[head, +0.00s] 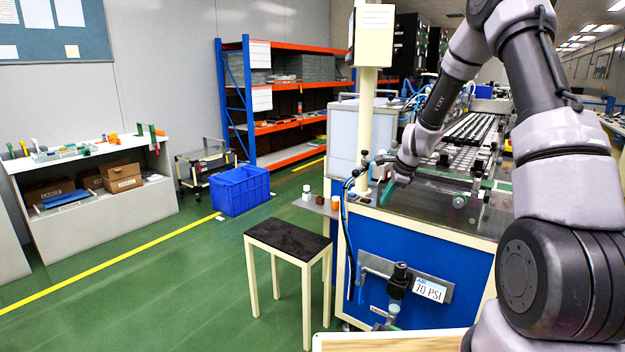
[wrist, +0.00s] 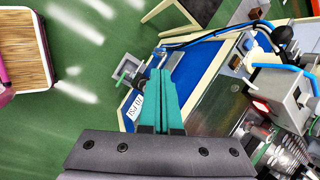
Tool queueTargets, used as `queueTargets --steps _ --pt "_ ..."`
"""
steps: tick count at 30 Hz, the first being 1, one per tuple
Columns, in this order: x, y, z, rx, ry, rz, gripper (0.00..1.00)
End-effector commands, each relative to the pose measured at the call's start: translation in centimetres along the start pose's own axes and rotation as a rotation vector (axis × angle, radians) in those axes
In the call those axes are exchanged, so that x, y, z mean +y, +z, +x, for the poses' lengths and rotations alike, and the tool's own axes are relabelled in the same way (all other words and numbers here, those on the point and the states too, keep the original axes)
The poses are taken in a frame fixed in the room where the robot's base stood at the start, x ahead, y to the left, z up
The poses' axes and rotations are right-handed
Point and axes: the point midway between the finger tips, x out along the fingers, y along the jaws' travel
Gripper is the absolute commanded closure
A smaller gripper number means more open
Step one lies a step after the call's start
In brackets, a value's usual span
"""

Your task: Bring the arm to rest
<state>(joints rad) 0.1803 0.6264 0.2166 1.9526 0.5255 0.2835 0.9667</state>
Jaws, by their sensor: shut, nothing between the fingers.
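My gripper (head: 387,190) is at the end of my grey and black arm, which reaches in from the right of the head view. It is near the front left corner of the blue and cream machine (head: 420,262), around the height of its top. In the wrist view, the green fingers of my gripper (wrist: 160,78) are together, with nothing between them. Past the fingertips, the wrist view shows the machine's blue front panel (wrist: 190,75) and the green floor. Whether the fingers touch the machine cannot be told.
A dark-topped stool (head: 288,240) stands left of the machine. A cream post (head: 366,100) and thin hoses rise close to my gripper. A valve with a 70 PSI label (head: 430,290) juts from the front. A blue crate (head: 240,190) sits on the open floor at left.

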Motion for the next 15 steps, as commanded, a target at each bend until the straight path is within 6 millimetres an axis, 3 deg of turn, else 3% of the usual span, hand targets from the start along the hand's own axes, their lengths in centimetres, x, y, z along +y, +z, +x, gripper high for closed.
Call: queueTargets --steps 1,8,15 --pt "-0.3 1.0 -3.0 0.003 -0.017 -0.068 1.0" --pt "0.8 4.1 -14.6 0.029 -0.061 -0.378 1.0" --pt "5.1 6.4 -25.3 0.071 -0.099 -0.676 1.0"
